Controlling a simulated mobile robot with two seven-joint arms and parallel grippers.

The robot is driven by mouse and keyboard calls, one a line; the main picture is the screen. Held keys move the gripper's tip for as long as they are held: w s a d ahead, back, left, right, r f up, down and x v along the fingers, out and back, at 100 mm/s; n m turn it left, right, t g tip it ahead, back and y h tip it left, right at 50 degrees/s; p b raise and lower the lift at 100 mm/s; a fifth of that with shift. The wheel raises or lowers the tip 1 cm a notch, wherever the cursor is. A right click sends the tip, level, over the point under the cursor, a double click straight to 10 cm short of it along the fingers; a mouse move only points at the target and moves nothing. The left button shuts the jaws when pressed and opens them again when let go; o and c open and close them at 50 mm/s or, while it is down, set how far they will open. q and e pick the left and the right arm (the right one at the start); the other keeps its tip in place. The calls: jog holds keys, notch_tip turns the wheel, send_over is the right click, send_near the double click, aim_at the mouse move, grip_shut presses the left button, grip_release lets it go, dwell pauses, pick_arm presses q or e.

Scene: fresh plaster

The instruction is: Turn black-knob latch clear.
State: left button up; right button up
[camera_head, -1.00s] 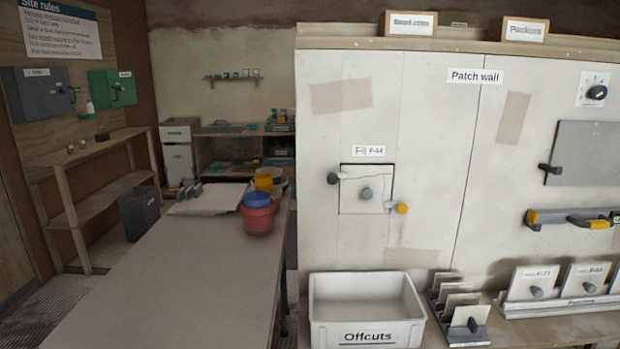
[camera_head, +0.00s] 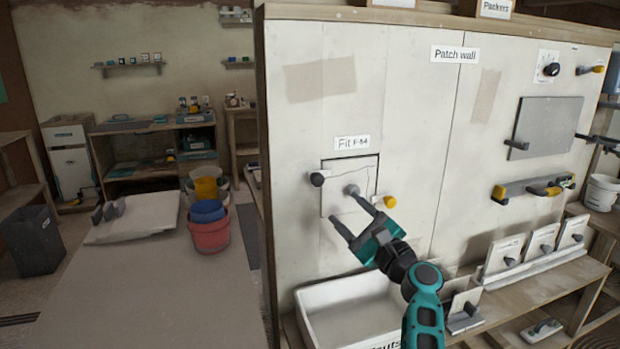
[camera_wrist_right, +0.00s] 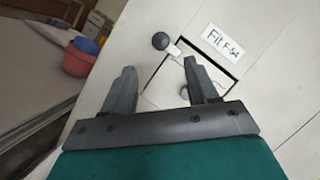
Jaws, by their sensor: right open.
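The black-knob latch (camera_head: 317,179) sits at the upper left edge of a square panel (camera_head: 336,200) set in the patch wall under a "Fit F-54" label. In the right wrist view the black knob (camera_wrist_right: 160,41) lies beyond the fingers, and a short pale bar runs from it toward the panel. The panel has a grey centre knob (camera_head: 352,190). A yellow-knob latch (camera_head: 389,201) is at its right edge. My right gripper (camera_head: 348,210) is open and empty in front of the panel's lower part, below and right of the black knob. My left gripper is out of view.
A white offcuts bin (camera_head: 345,310) stands below the panel. A rack of tiles (camera_head: 530,250) and a yellow-ended tool (camera_head: 535,189) are to the right.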

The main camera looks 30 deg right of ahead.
aim_at(319, 182)
jog(key=x, duration=1.1)
jog(key=shift+w+d+p, duration=0.1)
jog(key=shift+p, duration=0.25)
jog(key=shift+w+r, duration=0.2)
jog(key=shift+w, duration=0.25)
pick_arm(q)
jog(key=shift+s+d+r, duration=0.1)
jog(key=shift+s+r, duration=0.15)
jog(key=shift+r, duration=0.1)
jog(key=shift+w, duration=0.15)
pick_arm(e)
jog(key=shift+c, duration=0.2)
jog(key=c, duration=0.6)
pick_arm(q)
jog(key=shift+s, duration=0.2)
pick_arm(e)
jog(key=c, duration=0.4)
